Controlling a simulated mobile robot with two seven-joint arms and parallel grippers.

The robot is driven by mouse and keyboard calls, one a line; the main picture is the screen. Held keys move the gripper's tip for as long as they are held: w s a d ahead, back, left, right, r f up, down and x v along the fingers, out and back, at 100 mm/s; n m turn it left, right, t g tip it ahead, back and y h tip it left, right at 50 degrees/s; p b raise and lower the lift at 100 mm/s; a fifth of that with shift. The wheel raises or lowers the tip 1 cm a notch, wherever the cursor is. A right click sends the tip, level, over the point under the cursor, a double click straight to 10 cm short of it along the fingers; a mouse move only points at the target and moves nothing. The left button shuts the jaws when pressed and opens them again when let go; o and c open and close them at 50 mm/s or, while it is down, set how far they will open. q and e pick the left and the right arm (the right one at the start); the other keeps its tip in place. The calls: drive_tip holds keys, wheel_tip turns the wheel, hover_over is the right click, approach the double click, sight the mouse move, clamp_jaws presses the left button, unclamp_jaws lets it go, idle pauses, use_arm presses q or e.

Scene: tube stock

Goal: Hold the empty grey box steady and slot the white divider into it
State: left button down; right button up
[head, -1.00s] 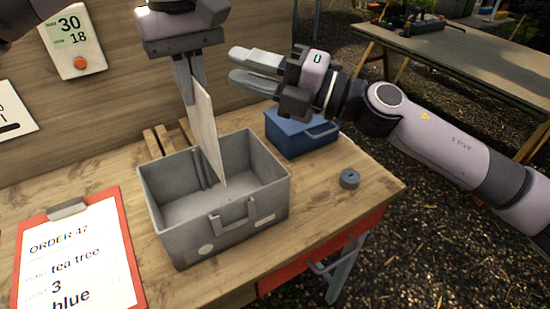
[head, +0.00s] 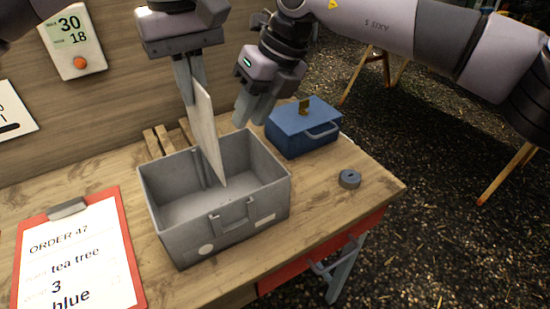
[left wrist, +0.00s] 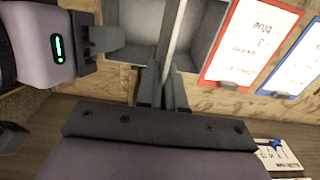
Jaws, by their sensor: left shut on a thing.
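The grey box (head: 240,223) stands open and empty on the wooden table, with a handle on its front. My left gripper (head: 194,98) is shut on the upper part of the white divider (head: 207,135) and holds it upright over the box. The divider's lower end overlaps the box opening; I cannot tell whether it sits in the ribs of the inner wall. The divider shows edge-on in the left wrist view (left wrist: 174,35). My right gripper (head: 252,122) points down by the box's back right rim, its fingers apart and empty. I cannot tell whether it touches the rim.
A blue box (head: 300,138) with a handle stands behind to the right. A grey ring (head: 349,179) lies near the table's right edge. An order clipboard (head: 78,255) lies at the left. Wooden strips (head: 160,140) lie behind the grey box, before the panel.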

sight(275, 158)
drive_tip(key=d+f+h, duration=0.1)
drive_tip(key=f, duration=0.2)
drive_tip(key=d+f+h, duration=0.1)
drive_tip(key=f+h, duration=0.1)
drive_tip(key=f, duration=0.1)
drive_tip(key=d+f+m+h, duration=0.1)
drive_tip(key=f, duration=0.2)
drive_tip(key=shift+d+f+h, duration=0.1)
drive_tip(key=shift+d+h, duration=0.25)
drive_tip(key=shift+h, duration=0.05)
idle(0.4)
clamp_jaws()
